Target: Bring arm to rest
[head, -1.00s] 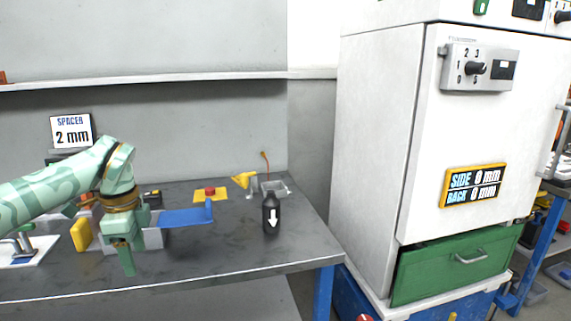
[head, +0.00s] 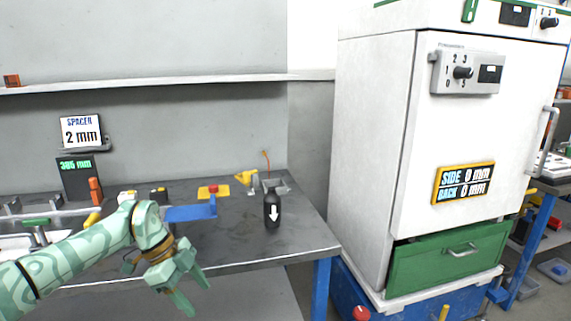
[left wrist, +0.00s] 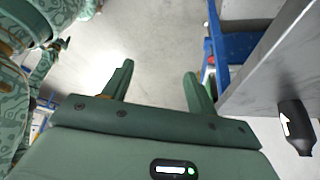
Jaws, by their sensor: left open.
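My left arm comes in from the left in the head view, bent at the wrist. My left gripper (head: 190,286) hangs in front of the table's front edge, its fingers pointing down and to the right. In the left wrist view its two fingers (left wrist: 158,88) stand wide apart with nothing between them but the floor. My right gripper is in neither view.
The grey table (head: 240,245) carries a black bottle with a white arrow (head: 272,210), a blue bracket (head: 190,212) and a red button on yellow (head: 212,191). A white cabinet (head: 385,150) with a green drawer (head: 450,262) stands to the right. The bottle also shows in the left wrist view (left wrist: 297,130).

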